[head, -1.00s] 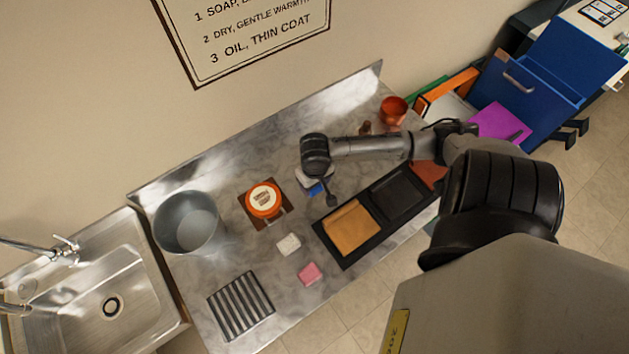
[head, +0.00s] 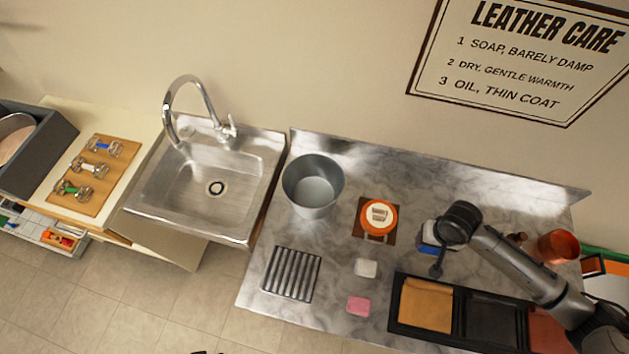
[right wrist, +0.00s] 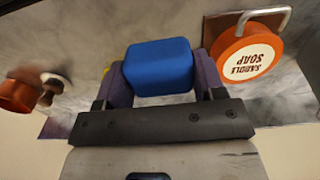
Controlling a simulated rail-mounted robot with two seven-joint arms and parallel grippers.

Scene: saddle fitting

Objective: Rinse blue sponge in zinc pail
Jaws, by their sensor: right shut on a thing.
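The blue sponge (right wrist: 160,66) sits between the two purple-grey fingers of my right gripper (right wrist: 161,82) in the right wrist view. The gripper is shut on it. In the head view my right gripper (head: 436,238) is over the counter, right of the saddle soap, and its wrist partly hides the sponge (head: 428,243). I cannot tell whether the sponge touches the counter. The zinc pail (head: 313,187) stands upright and open at the counter's left end, left of the gripper and apart from it. My left gripper is not in view.
The orange saddle soap tin (head: 379,216) stands between pail and gripper. A white block (head: 366,268), a pink block (head: 358,306) and a slatted rack (head: 292,274) lie nearer the front. A black tray (head: 459,328) is front right, a copper pot (head: 558,246) right. The sink (head: 205,185) is left.

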